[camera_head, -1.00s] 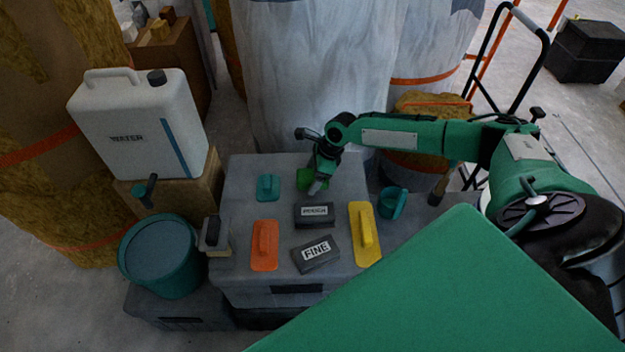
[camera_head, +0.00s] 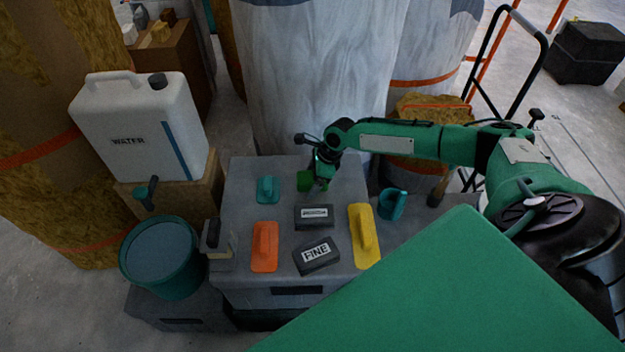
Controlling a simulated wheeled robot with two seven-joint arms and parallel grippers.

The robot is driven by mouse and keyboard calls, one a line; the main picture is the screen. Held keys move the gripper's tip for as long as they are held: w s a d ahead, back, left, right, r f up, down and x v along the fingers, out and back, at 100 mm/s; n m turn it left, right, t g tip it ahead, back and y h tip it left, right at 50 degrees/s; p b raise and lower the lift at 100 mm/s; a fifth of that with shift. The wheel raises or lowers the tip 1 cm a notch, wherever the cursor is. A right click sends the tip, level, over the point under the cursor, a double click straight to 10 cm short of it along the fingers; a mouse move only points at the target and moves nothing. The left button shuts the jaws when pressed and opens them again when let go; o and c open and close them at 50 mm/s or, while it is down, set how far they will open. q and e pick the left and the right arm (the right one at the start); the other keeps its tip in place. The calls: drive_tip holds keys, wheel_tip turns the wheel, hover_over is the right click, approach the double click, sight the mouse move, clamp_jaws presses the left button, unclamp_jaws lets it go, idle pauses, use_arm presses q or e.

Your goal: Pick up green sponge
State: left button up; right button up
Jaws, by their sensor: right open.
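The green sponge (camera_head: 305,181) is a small bright green block near the back of the grey box top (camera_head: 235,190). My right gripper (camera_head: 320,184) reaches in from the right and points down right beside the sponge, partly covering its right side. The gripper is open. I cannot tell whether a finger touches the sponge. My left gripper is not in the view.
On the box lie a teal float (camera_head: 268,189), an orange float (camera_head: 264,247), a yellow float (camera_head: 364,237), and two dark blocks, one labelled FINE (camera_head: 316,255). A teal mug (camera_head: 392,204) stands right. A teal bucket (camera_head: 160,258) and white water container (camera_head: 138,125) stand left.

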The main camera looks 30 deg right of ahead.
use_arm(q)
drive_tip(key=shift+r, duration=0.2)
use_arm(e)
drive_tip(key=shift+f, duration=0.1)
drive_tip(key=shift+c, duration=0.4)
drive_tip(key=c, duration=1)
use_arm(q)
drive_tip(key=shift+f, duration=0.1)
use_arm(e)
drive_tip(key=shift+b, duration=0.7)
use_arm(q)
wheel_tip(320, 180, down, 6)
drive_tip(key=p, duration=0.3)
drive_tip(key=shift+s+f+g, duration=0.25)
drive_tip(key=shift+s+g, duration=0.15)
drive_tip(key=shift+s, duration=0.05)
use_arm(e)
wheel_tip(320, 180, up, 21)
drive_tip(key=shift+f, duration=0.2)
drive_tip(key=o, duration=0.4)
drive_tip(key=shift+c, duration=1.4)
